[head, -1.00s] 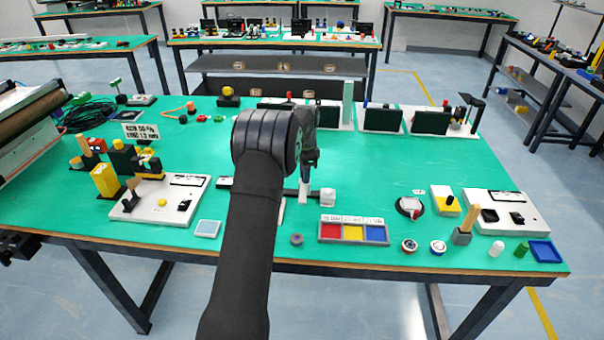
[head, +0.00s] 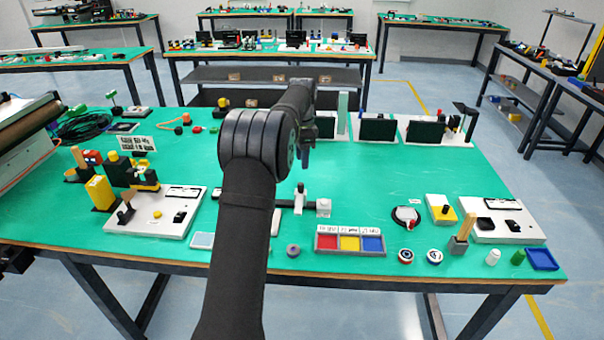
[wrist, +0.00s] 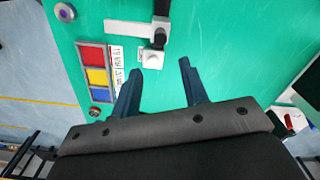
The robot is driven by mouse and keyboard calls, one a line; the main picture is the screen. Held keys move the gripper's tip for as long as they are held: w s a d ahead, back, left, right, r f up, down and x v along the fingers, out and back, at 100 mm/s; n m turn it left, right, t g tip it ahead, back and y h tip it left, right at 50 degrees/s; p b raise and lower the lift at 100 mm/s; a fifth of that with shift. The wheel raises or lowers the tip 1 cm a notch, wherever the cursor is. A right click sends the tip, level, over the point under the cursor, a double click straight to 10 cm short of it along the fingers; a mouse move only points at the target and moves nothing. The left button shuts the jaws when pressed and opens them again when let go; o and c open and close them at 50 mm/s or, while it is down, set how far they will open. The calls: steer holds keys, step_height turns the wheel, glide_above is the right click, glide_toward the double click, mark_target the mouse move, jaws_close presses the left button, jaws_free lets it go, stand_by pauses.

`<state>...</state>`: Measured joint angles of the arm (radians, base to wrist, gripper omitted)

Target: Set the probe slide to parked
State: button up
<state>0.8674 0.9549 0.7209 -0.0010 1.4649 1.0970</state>
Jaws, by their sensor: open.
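The probe slide has a dark rail (head: 255,203) lying across the table, with a white block (head: 323,208) at its right end. A pale carriage with a dark top (head: 300,197) sits on the rail a little left of that block. In the wrist view, the carriage (wrist: 160,24) shows beyond the fingertips, with the white end block (wrist: 152,60) nearer to them. My gripper (wrist: 160,66) is open, with nothing between its fingers. In the head view, it hangs above and behind the rail, apart from it.
A tray with red, yellow and blue compartments (head: 350,252) lies in front of the slide. A white control panel (head: 155,222) stands left, a round dial (head: 405,217) right. Black screens (head: 378,130) stand at the back. Green table surface behind the rail is mostly clear.

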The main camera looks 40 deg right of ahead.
step_height(320, 180, up, 6)
steer(key=r, duration=0.1)
glide_above(301, 184)
steer(key=shift+d+f, duration=0.25)
steer(key=shift+f, duration=0.1)
step_height(301, 184, down, 17)
steer(key=shift+a+f, duration=0.1)
steer(key=shift+f, duration=0.1)
steer(key=shift+w, duration=0.15)
steer(key=shift+r, duration=0.15)
stand_by(0.4)
